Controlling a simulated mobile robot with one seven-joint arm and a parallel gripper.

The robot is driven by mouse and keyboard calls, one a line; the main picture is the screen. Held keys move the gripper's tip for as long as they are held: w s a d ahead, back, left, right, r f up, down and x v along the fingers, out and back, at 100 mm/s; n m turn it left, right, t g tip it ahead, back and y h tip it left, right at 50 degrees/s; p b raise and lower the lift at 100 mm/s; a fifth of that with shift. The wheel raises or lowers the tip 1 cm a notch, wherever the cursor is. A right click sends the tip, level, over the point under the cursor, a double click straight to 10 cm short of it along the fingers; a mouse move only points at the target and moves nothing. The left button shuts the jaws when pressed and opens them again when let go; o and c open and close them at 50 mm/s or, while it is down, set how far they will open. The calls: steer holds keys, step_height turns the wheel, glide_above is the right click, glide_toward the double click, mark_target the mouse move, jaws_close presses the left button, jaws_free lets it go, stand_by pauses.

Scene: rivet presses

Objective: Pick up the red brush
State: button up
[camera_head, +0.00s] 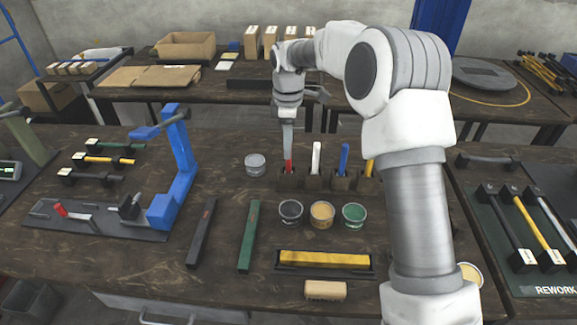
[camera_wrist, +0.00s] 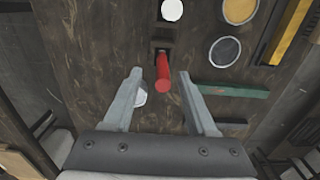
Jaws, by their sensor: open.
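The red brush (camera_head: 288,167) stands upright in a dark holder block (camera_head: 287,181) at the left end of a row of brushes. In the wrist view the red brush (camera_wrist: 162,75) shows its rounded handle end between my two fingers. My gripper (camera_head: 287,148) points down just above the brush. In the wrist view my gripper (camera_wrist: 160,72) is open, with one finger on each side of the handle and a gap to both. The lower end of the brush is hidden in the holder.
A white brush (camera_head: 316,158), a blue brush (camera_head: 344,159) and a yellow one (camera_head: 369,168) stand to the right. A grey tin (camera_head: 255,165) is close on the left. Paint tins (camera_head: 322,215) stand in front. A blue press (camera_head: 178,165) stands further left.

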mark_target(288, 171)
step_height(288, 171, down, 6)
steer(key=shift+s+r+b, duration=0.1)
steer(key=shift+s+b, duration=0.05)
steer(key=shift+b, duration=0.45)
jaws_close()
